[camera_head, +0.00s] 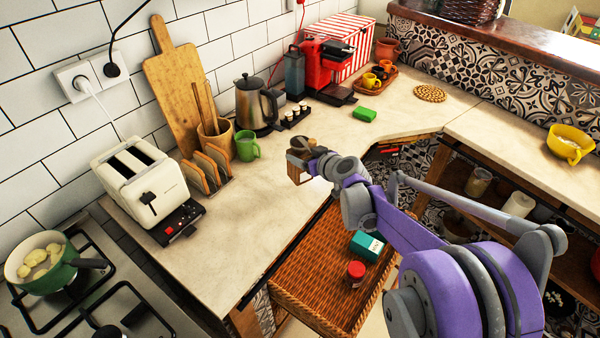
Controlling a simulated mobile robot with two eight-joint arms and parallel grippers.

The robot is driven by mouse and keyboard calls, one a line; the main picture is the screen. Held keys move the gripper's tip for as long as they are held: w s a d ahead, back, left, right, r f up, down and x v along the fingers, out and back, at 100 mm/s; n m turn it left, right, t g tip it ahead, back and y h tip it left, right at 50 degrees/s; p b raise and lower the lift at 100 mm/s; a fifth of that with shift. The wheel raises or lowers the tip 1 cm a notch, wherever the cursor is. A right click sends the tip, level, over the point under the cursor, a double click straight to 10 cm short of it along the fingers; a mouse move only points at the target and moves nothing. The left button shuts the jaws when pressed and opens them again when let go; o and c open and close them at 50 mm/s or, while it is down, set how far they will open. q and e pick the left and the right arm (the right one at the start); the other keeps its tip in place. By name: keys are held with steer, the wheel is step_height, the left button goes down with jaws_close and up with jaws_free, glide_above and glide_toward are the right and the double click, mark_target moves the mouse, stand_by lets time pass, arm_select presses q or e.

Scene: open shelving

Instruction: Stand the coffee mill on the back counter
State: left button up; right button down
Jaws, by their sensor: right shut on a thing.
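The coffee mill (296,172) is a small brown wooden body with a rounded metal-looking top. My right gripper (312,165), on the purple and grey arm from the lower right, is shut on it from the right side. The mill looks roughly upright and shows over the front part of the pale back counter (245,205). I cannot tell whether its base touches the counter or hangs above it. The gripper partly hides the mill. My left gripper is not in view.
A toaster (145,186), toast rack (206,170), green mug (246,146) and kettle (255,105) stand along the wall. A wicker drawer (310,265) is open below. Counter left of the mill is bare.

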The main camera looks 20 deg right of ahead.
steer(key=shift+s+f, duration=0.15)
steer(key=shift+f, duration=2.55)
